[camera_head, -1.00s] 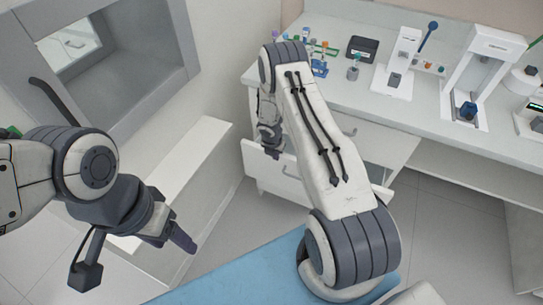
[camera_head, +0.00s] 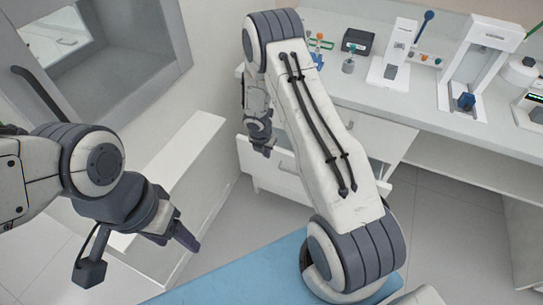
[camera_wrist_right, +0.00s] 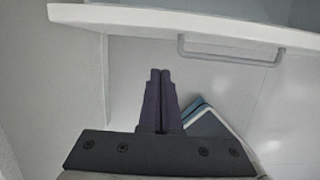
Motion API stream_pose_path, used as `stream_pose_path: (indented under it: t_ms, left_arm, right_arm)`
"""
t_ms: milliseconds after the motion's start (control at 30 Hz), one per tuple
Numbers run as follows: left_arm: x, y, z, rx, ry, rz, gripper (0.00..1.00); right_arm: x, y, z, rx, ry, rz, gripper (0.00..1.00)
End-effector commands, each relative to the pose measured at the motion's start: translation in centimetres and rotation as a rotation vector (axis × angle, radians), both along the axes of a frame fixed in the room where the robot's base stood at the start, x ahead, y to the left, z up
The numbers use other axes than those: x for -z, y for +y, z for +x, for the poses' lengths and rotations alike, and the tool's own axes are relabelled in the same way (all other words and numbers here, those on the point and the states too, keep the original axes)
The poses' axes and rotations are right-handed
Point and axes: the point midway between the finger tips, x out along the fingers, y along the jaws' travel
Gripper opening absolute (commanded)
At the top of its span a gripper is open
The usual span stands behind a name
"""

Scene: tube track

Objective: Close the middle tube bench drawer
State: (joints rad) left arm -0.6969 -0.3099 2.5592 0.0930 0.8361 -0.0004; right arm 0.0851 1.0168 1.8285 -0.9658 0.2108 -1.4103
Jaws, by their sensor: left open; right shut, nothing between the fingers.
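The open drawer (camera_head: 265,176) juts from the white bench, its front mostly behind my right arm in the head view. In the right wrist view its white front panel (camera_wrist_right: 130,17) crosses the top, with a grey bar handle (camera_wrist_right: 230,56) on it. My right gripper (camera_wrist_right: 160,74) is shut and empty, its dark fingertips just below the panel and left of the handle; contact cannot be told. In the head view the right gripper (camera_head: 265,151) is by the left part of the drawer front. My left gripper (camera_head: 188,238) is open and empty, well left of the drawer.
The bench top (camera_head: 420,115) carries a black box (camera_head: 357,41), a white stand (camera_head: 468,75) and small lab items. A grey-framed cabinet (camera_head: 150,75) with a white ledge (camera_head: 175,175) stands at left. A blue mat (camera_head: 250,272) lies in front; grey floor shows around it.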

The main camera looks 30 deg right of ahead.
Motion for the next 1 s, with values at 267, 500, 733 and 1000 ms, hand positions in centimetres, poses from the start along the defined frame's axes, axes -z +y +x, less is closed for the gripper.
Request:
stream_pose_path:
  t_ms: [267,500,733,1000]
  left_arm:
    - [-1.5,0.0,0.0,0.0,0.001,0.001,0.62]
    - [1.0,0.0,0.0,0.0,0.001,0.001,0.62]
    - [8.8,0.0,0.0,0.0,0.002,0.001,0.62]
    - [17.6,0.0,0.0,0.0,0.001,0.001,0.62]
  right_arm:
    - [-4.6,0.9,-0.7,-0.002,0.0,-0.001,0.0]
    - [-1.5,3.7,-1.1,0.021,-0.042,0.104,0.0]
    - [6.7,12.0,-0.2,0.162,-0.286,0.457,0.0]
    - [10.7,14.1,1.7,0.377,-0.727,0.704,0.0]
